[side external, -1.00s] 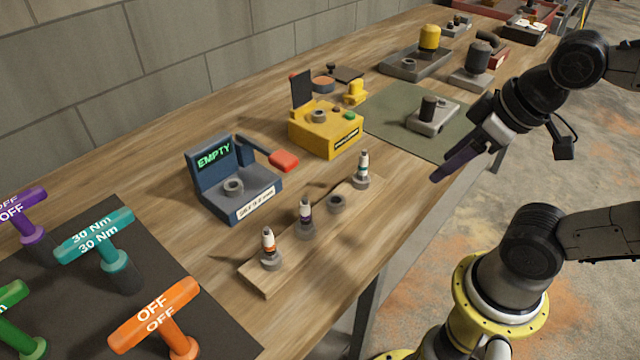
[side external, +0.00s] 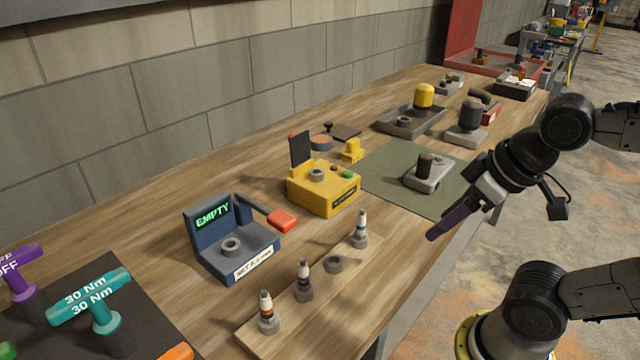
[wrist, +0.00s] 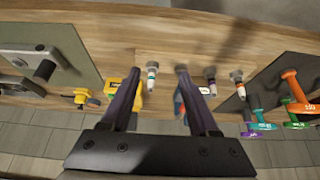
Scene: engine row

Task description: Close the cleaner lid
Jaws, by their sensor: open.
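A yellow box (side external: 322,190) stands mid-table with a dark flat panel (side external: 300,149) raised upright at its back left. The panel looks like an open lid; the box's front label is too small to read, so I cannot confirm it is the cleaner. The box has a grey ring and a green button on top. In the wrist view the yellow box (wrist: 111,87) is partly hidden by my left finger. My gripper (side external: 435,234) is open and empty, its purple fingers over the table's front edge, right of the box and apart from it. It also shows in the wrist view (wrist: 158,72).
A blue unit (side external: 228,240) reading EMPTY, with a red-tipped arm (side external: 283,220), stands left of the box. A wooden strip (side external: 318,290) with several small bottles lies in front. A green mat (side external: 390,165) with a grey fixture (side external: 430,175) lies right. Coloured T-handles (side external: 90,296) stand left.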

